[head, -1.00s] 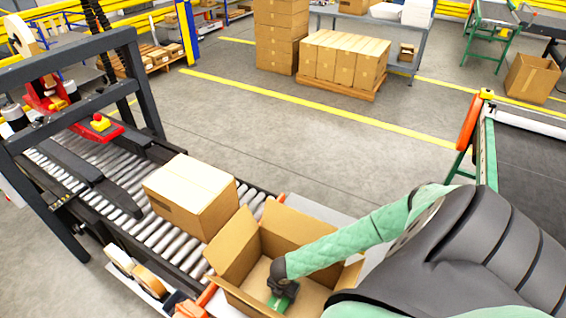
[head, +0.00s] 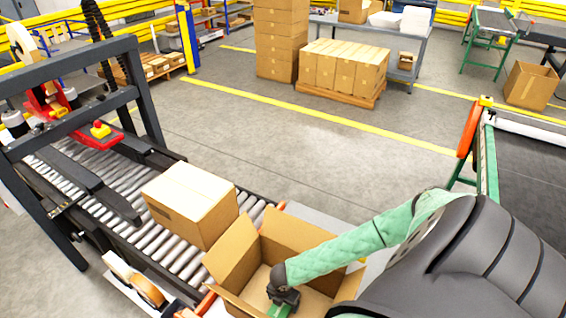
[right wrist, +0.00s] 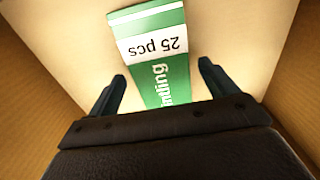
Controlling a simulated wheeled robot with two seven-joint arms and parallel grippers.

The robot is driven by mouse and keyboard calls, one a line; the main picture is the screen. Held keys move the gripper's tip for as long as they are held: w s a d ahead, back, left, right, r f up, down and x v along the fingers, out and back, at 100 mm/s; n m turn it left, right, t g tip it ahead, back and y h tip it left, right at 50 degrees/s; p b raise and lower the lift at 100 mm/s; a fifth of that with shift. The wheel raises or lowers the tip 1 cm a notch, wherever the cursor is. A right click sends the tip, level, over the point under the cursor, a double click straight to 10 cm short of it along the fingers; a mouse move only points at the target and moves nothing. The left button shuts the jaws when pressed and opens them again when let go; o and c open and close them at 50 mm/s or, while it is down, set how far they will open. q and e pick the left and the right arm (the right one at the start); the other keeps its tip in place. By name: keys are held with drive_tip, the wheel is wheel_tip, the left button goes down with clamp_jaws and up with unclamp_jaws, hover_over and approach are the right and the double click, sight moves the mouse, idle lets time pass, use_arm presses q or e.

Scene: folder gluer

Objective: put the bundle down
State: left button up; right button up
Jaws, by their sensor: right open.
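My right gripper (right wrist: 157,92) is open, with a finger on each side of the bundle and gaps between. It reaches down inside the open box (head: 232,262), whose flaps stand up. The gripper hides part of the bundle in the head view. My left gripper is not in view.
A closed box (head: 190,205) sits on the roller conveyor (head: 115,185) left of the open box. A dark frame with a red unit (head: 95,130) spans the conveyor. The box walls are close around my right gripper. Stacked boxes stand on a pallet (head: 340,90) far back.

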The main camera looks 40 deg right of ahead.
wheel_tip(320, 180, up, 6)
drive_tip(key=b, duration=0.3)
drive_tip(key=shift+f, duration=0.15)
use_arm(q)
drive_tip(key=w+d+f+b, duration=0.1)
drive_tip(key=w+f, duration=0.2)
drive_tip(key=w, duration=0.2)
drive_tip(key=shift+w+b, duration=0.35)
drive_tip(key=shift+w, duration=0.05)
use_arm(e)
drive_tip(key=shift+r, duration=2.5)
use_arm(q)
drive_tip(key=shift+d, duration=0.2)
use_arm(e)
drive_tip(key=shift+f, duration=0.1)
wheel_tip(320, 180, down, 4)
drive_tip(key=p, duration=0.2)
drive_tip(key=shift+f+p, duration=0.15)
drive_tip(key=shift+p, duration=0.2)
wheel_tip(320, 180, down, 6)
drive_tip(key=p, duration=0.2)
drive_tip(key=shift+p, duration=0.4)
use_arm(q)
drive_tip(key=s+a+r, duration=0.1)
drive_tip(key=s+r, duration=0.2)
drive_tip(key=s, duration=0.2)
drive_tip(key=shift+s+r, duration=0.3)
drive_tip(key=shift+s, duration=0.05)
use_arm(e)
drive_tip(key=shift+f, duration=0.85)
